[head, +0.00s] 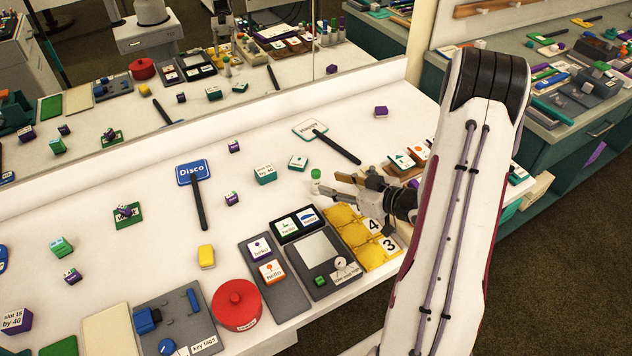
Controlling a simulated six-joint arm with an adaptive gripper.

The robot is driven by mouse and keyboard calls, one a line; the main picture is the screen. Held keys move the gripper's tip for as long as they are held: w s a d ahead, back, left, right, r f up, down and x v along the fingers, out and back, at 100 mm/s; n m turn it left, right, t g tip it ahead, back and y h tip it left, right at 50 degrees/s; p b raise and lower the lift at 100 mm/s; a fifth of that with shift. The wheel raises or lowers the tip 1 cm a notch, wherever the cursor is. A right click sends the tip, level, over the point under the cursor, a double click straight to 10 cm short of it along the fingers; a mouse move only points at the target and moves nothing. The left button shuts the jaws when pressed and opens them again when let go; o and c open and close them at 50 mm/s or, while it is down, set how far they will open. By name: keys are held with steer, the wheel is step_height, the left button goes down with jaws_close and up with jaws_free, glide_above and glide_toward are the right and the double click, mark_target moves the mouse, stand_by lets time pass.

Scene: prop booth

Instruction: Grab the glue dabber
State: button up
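A small white bottle with a green cap (315,182), which looks like the glue dabber, stands upright on the white table in the head view. My gripper (328,184) reaches in from the right, low over the table, with its fingers pointing left at the bottle. The fingers look apart, one on the far side and one on the near side. The bottle is at or just beyond the fingertips; I cannot tell whether they touch it.
Yellow bins (351,228) lie just in front of my gripper, beside a dark tray of cards (298,224). A black-handled sign (336,147) lies behind the bottle. A red round tin (236,305) stands at the front. A mirror behind the table repeats the scene. The table left of the bottle has free room.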

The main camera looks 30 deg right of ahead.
mark_target(319, 179)
steer(key=shift+w, duration=0.1)
steer(key=shift+x, duration=1.25)
steer(key=shift+f, duration=0.1)
steer(key=shift+x, duration=2.55)
steer(key=shift+d, duration=0.1)
steer(key=shift+c, duration=0.4)
jaws_close()
